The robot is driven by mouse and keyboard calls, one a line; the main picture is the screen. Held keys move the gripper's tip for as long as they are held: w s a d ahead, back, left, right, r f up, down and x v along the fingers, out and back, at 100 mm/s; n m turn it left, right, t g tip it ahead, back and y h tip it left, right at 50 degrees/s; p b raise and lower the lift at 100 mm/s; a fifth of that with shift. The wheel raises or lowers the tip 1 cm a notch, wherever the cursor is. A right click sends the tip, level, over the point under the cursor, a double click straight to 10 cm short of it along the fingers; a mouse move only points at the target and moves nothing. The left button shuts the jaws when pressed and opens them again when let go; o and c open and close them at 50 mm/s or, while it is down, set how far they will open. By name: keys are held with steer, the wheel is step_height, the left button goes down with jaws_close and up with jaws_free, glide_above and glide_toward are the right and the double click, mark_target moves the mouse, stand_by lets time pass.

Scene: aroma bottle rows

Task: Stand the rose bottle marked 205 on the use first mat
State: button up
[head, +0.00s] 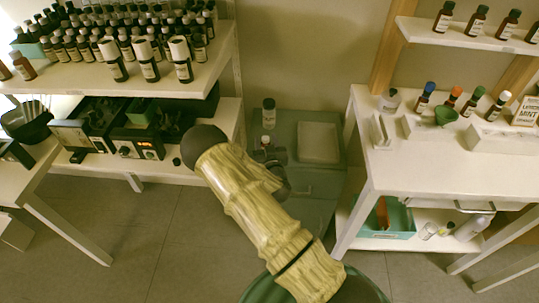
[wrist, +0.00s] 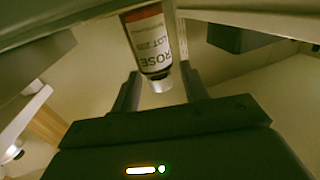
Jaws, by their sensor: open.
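In the wrist view a bottle (wrist: 148,42) shows upside down, with a red and white label reading ROSE and LOT and a number that looks like 205, its last digit unclear. Its pale cap end lies between the two fingers of my gripper (wrist: 160,88), which are open with gaps on both sides. In the head view my gripper (head: 275,170) is partly hidden by my arm, over the green cabinet. A bottle (head: 268,115) stands at the cabinet's back left, and another pale-topped bottle (head: 265,142) is close to my gripper. I cannot make out a use first mat.
A pale rectangular tray or mat (head: 318,142) lies on the right of the green cabinet (head: 300,180). A shelf (head: 120,75) crowded with dark bottles is on the left. A white table (head: 440,165) with several bottles, trays and a MINT sign is on the right.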

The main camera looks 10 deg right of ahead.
steer(key=s, duration=1.1)
steer(key=shift+a, duration=0.3)
steer(key=s+r+g+y, duration=0.1)
steer(key=s+r+g, duration=1.3)
steer(key=s, duration=0.3)
steer(key=shift+s+d+n+g, duration=0.3)
steer(key=shift+s+g, duration=0.1)
steer(key=shift+g, duration=0.3)
steer(key=shift+r, duration=0.15)
